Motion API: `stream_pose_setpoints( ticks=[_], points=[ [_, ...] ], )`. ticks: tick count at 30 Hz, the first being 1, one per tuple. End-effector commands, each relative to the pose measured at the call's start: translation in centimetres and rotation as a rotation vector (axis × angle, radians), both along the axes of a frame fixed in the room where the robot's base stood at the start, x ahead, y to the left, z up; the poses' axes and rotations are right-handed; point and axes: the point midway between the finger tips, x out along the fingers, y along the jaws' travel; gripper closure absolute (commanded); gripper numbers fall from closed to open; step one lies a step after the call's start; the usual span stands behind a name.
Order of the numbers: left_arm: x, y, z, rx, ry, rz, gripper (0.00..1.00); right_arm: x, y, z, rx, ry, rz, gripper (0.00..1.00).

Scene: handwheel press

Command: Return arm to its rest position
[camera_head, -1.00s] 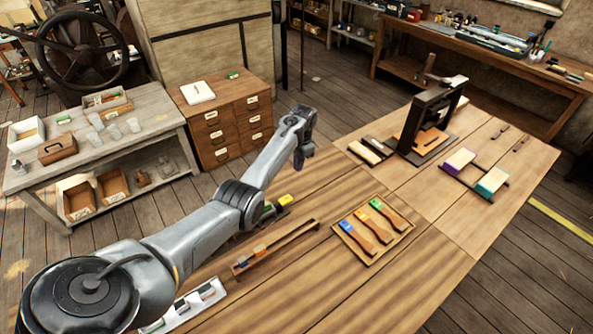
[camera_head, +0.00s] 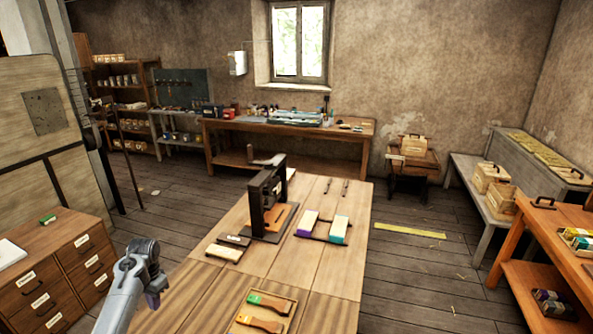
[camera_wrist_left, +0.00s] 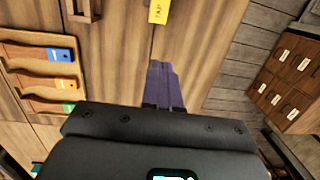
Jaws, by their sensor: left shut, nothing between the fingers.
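My left arm comes in at the lower left of the head view. Its gripper (camera_head: 153,291) is beside the left edge of the wooden table (camera_head: 335,270), with the fingers pointing down. In the left wrist view the purple fingers (camera_wrist_left: 163,86) are together with nothing between them, above the wooden tabletop. My right gripper is not in view. The dark handwheel press (camera_head: 258,203) stands upright on the table, apart from my left gripper.
A tray holds a green-marked brush (camera_head: 268,303) and an orange-marked brush (camera_head: 262,324). Purple and teal-ended blocks (camera_head: 322,227) lie right of the press. A drawer cabinet (camera_head: 52,275) stands left of my arm. Open floor (camera_head: 415,275) lies right of the table.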

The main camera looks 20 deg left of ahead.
Motion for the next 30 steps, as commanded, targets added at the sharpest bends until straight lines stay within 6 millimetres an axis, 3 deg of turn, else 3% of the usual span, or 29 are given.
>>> stream_pose_setpoints(
  ticks=[5,8,12,17,21,24,30],
  points=[
    [-1.3,-2.8,-3.4,0.123,-0.003,-0.043,1.0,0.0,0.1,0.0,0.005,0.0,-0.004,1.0],
    [-2.7,-5.9,-5.6,0.194,-0.025,-0.088,1.0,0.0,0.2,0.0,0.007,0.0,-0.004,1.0],
    [-5.6,-12.2,-8.4,0.25,-0.08,-0.164,1.0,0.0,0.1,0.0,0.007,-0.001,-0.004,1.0],
    [-10.6,-20.7,-10.3,0.24,-0.164,-0.243,1.0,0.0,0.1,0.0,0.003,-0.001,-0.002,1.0],
    [-15.9,-28.0,-10.0,0.177,-0.243,-0.281,1.0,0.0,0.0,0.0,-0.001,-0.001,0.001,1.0],
    [-19.2,-31.9,-8.9,0.125,-0.291,-0.287,1.0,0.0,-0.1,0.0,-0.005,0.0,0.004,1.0],
    [-24.5,-37.3,-5.9,0.023,-0.363,-0.269,1.0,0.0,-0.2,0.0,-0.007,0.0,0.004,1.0]
  ],
)
